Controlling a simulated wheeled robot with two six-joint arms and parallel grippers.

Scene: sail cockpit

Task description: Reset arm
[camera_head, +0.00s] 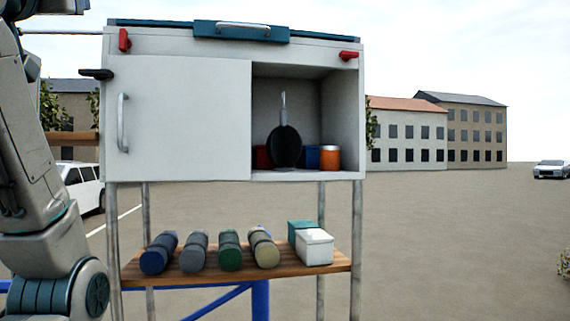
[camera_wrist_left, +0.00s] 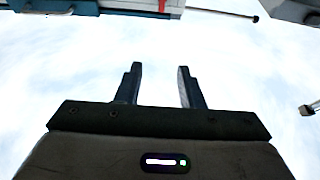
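My left arm comes in along the left edge of the head view, but its gripper is outside that view. In the left wrist view my left gripper (camera_wrist_left: 158,88) has its two fingers apart, with only bright sky between them. It is open and empty. My right gripper is not in either view. A white cabinet (camera_head: 180,120) on metal legs stands in front of me. Its left part is covered by a panel with a vertical handle (camera_head: 123,122), and its right part is open.
The open compartment holds a dark pan (camera_head: 285,146), an orange jar (camera_head: 330,158) and a blue container (camera_head: 312,157). A wooden shelf (camera_head: 335,264) below carries several rolls, a white box (camera_head: 314,247) and a teal box (camera_head: 299,228). Open ground lies to the right.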

